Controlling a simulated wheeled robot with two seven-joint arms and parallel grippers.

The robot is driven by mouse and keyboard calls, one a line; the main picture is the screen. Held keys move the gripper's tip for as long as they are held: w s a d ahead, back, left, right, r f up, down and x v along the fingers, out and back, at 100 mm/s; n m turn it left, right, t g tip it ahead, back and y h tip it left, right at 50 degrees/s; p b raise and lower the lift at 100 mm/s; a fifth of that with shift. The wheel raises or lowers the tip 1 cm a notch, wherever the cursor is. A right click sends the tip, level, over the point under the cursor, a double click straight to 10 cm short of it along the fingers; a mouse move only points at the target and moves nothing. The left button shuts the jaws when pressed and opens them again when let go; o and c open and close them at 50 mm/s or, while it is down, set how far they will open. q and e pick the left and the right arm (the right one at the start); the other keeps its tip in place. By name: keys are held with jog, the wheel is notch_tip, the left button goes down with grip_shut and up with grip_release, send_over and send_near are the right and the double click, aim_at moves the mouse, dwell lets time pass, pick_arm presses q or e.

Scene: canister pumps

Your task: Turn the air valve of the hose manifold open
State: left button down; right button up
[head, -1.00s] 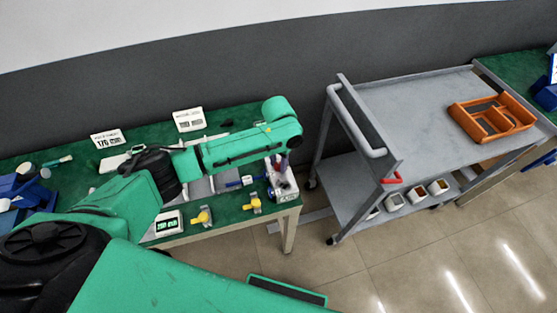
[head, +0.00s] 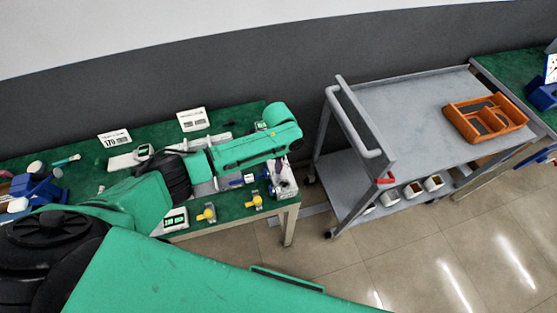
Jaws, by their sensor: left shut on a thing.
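A pale block with blue fittings (head: 285,187), which looks like the hose manifold, stands at the right end of the green-topped table. My left arm comes in from the left and reaches over the table, with its far joint above this block. My left gripper (head: 278,168) points down at the block, mostly hidden by my arm. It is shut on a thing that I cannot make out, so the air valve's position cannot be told. My right gripper is not in view.
Two yellow fittings (head: 207,213) (head: 255,202) sit along the table's front edge, beside a display box (head: 175,220). Sign cards (head: 193,119) stand behind. A grey cart (head: 420,120) with an orange tray (head: 487,118) stands to the right, across a floor gap.

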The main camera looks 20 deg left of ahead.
pick_arm(q)
jog(key=m, duration=0.5)
jog(key=shift+w+r, duration=0.1)
jog(key=shift+d+m, duration=0.1)
jog(key=shift+m, duration=0.2)
jog(key=c, duration=0.5)
grip_release()
notch_tip(320, 180, up, 14)
jog(key=shift+r+b, duration=0.25)
jog(key=shift+b, duration=0.45)
